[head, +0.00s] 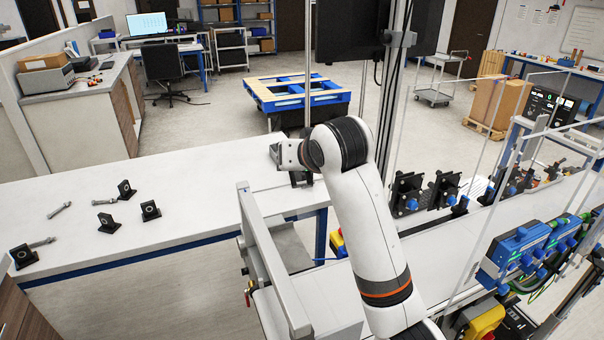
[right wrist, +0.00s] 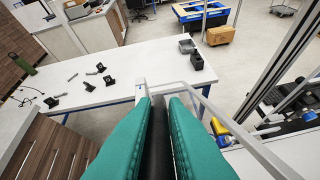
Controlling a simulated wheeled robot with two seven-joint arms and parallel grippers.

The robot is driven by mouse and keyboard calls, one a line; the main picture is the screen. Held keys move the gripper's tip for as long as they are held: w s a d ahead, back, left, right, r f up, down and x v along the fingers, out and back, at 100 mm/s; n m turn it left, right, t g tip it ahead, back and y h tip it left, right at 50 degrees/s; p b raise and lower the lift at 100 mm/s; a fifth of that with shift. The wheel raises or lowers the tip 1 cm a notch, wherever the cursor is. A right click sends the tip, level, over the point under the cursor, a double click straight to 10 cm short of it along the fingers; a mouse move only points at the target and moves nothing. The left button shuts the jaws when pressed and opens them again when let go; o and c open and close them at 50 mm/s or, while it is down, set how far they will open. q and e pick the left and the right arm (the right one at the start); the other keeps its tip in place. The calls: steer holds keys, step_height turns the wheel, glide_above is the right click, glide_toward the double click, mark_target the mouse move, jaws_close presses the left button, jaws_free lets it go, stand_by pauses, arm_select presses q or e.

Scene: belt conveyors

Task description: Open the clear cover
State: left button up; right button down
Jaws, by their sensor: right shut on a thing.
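The clear cover (right wrist: 238,128) shows in the right wrist view as a thin pale frame that runs from my fingertips to the right, then down to the lower right corner. Its see-through panel is hard to make out. My right gripper (right wrist: 160,100), with green finger pads, is shut on the near part of this frame. My left gripper is in neither view.
A long white table (head: 190,200) holds several black brackets and bolts at its left. A pale conveyor side rail (head: 272,262) and an upright metal post (head: 392,110) flank my arm.

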stand_by(0.3)
steer(key=c, duration=1.5)
jaws_free()
steer(key=shift+a, duration=0.1)
steer(key=b+v, duration=0.3)
steer(key=v, duration=0.6)
steer(key=shift+s+r+b, duration=0.1)
steer(key=shift+s+b, duration=0.05)
steer(key=shift+b, duration=0.15)
steer(key=shift+s+r+p, duration=0.2)
steer(key=shift+r+p, duration=0.5)
steer(key=shift+p, duration=0.4)
steer(key=shift+s+d+r+p, duration=0.2)
steer(key=shift+s+p, duration=0.1)
steer(key=shift+p, duration=0.05)
steer(key=shift+s+d+p, duration=0.3)
steer(key=shift+s+p, duration=0.05)
steer(key=shift+s, duration=0.1)
